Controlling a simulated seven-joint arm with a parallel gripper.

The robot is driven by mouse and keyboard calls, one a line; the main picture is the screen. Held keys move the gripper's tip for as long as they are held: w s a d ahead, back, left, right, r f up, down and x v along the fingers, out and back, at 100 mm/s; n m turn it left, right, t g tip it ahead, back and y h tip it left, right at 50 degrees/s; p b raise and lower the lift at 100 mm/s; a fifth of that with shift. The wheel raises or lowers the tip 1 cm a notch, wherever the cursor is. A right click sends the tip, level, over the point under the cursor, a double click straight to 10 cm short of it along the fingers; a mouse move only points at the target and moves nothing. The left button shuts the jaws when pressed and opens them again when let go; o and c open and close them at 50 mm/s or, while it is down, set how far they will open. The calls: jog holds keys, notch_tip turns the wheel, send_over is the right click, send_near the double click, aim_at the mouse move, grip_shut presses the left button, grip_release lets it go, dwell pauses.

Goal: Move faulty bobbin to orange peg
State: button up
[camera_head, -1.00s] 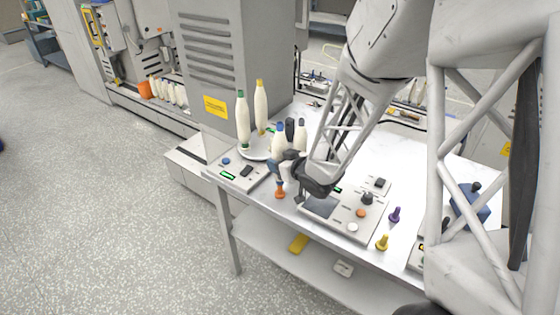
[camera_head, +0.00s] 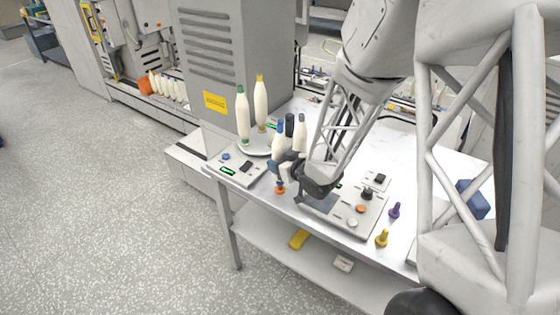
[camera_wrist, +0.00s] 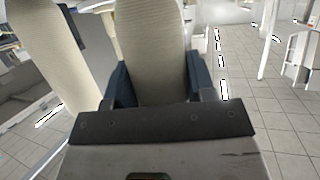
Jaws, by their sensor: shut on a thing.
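A cream bobbin with a blue tip (camera_head: 280,143) is upright in my gripper (camera_head: 282,164). My gripper is shut on its lower part. In the wrist view, the held bobbin (camera_wrist: 152,50) stands between the two blue fingers (camera_wrist: 156,82). The orange peg (camera_head: 280,188) is at the table's front edge, just below the held bobbin. The fingers partly hide the bobbin's lower end, so I cannot tell whether it touches the peg. Other bobbins, green-tipped (camera_head: 243,118) and yellow-tipped (camera_head: 261,104), stand on the round tray (camera_head: 254,148).
A grey-tipped bobbin (camera_head: 300,131) stands behind my gripper, beside a dark post (camera_head: 289,125). A control panel (camera_head: 352,215) lies to the right, with a purple peg (camera_head: 395,210) and a yellow peg (camera_head: 382,238) beyond it. A smaller panel (camera_head: 236,167) is at left.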

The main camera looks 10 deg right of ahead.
jog(key=shift+f, duration=1.25)
dwell(0.4)
jog(key=o, duration=1)
jog(key=shift+o, duration=0.2)
jog(key=shift+s, duration=0.15)
jog(key=v, duration=0.7)
jog(key=shift+s+d+r, duration=0.15)
jog(key=shift+s+d, duration=0.05)
jog(key=shift+r, duration=0.1)
